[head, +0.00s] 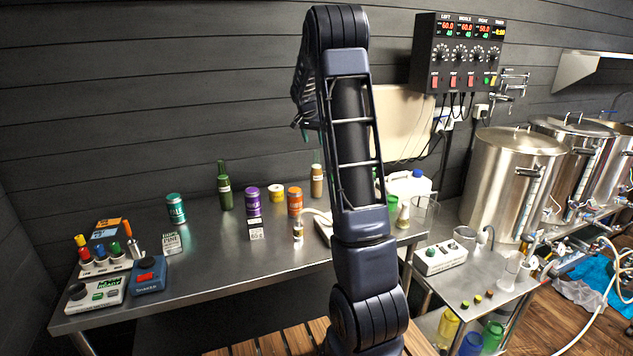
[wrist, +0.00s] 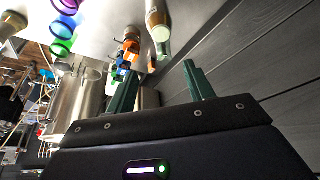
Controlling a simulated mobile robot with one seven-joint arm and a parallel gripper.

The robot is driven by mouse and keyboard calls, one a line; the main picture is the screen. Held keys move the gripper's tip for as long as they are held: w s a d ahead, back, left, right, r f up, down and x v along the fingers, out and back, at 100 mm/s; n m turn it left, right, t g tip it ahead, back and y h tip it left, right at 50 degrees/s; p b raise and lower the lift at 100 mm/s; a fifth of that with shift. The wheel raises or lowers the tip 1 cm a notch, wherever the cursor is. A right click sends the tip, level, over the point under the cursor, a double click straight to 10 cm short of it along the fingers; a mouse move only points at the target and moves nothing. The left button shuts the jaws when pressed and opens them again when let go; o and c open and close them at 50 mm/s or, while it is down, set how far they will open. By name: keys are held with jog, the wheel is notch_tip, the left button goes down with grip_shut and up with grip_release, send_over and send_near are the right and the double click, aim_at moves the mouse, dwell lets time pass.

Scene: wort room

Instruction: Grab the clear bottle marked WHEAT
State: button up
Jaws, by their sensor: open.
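A clear bottle with tan contents (head: 317,186) stands upright at the back of the steel table in the head view, just left of my arm. Its marking is too small to read, so I cannot confirm WHEAT. In the wrist view, which is turned over, a clear-necked tan bottle (wrist: 157,20) shows at the top, its neck pointing toward my gripper (wrist: 160,70). My gripper is open, with nothing between its two green fingers, and apart from the bottle. In the head view its fingertips (head: 300,124) show small beside my arm, above the table.
The steel table (head: 205,258) also bears a green bottle (head: 224,191), a teal can (head: 176,208), a purple can (head: 252,201), an orange can (head: 295,201), a yellow roll (head: 277,193) and a small vial (head: 298,231). The dark plank wall (head: 200,90) stands close behind. My arm hides part of the table.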

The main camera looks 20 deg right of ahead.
aim_at(317, 156)
jog(key=x, duration=0.6)
jog(key=shift+w+d+f, duration=0.1)
jog(key=shift+w+d, duration=0.1)
jog(key=shift+w, duration=0.2)
jog(key=shift+w+x, duration=0.1)
jog(key=shift+x, duration=1.15)
jog(key=shift+w+x, duration=0.15)
jog(key=shift+x, duration=1.15)
grip_shut()
